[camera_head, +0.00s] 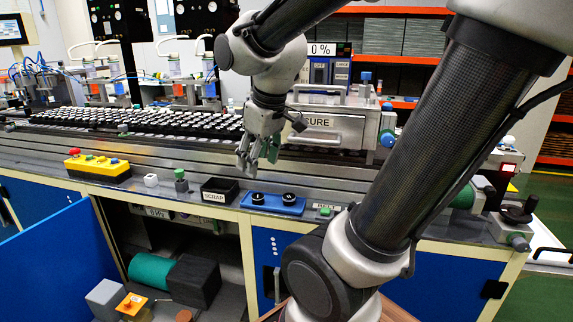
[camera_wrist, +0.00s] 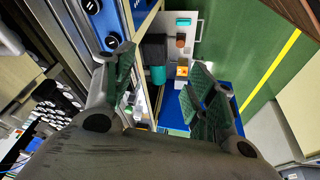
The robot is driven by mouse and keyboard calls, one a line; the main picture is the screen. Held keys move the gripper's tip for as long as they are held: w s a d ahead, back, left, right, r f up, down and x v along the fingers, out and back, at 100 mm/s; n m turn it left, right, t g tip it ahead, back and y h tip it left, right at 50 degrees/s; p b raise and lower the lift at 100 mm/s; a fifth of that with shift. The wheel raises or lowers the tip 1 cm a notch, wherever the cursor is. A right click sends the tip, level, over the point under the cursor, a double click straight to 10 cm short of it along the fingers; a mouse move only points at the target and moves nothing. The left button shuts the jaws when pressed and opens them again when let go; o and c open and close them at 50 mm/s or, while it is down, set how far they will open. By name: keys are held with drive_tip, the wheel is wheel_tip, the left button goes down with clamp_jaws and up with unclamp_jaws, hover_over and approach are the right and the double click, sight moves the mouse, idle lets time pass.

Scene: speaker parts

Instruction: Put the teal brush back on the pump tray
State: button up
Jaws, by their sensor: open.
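My gripper (camera_head: 257,158) is above the front of the bench in the head view, pointing down. In the wrist view its green-padded fingers (camera_wrist: 160,80) are wide apart with nothing between them. A small teal block (camera_wrist: 183,21), which seems to be the teal brush, lies on a pale tray (camera_wrist: 195,30) at the top of the wrist view, well beyond the fingertips. A brown round piece (camera_wrist: 180,41) is beside it. In the head view I cannot make out the brush; the tray's end is cut off or hidden.
The cabinet below the bench is open and holds a teal cylinder (camera_head: 151,270) and a black block (camera_head: 194,281). An orange box (camera_head: 133,304) sits nearby. On the bench front are a scrap bin (camera_head: 220,190) and a blue two-knob panel (camera_head: 273,203).

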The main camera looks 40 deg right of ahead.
drive_tip(key=s+d+m, duration=0.1)
drive_tip(key=s+m, duration=0.2)
drive_tip(key=s, duration=0.5)
drive_tip(key=shift+s+r+t, duration=0.3)
drive_tip(key=shift+r, duration=0.15)
drive_tip(key=shift+c, duration=0.3)
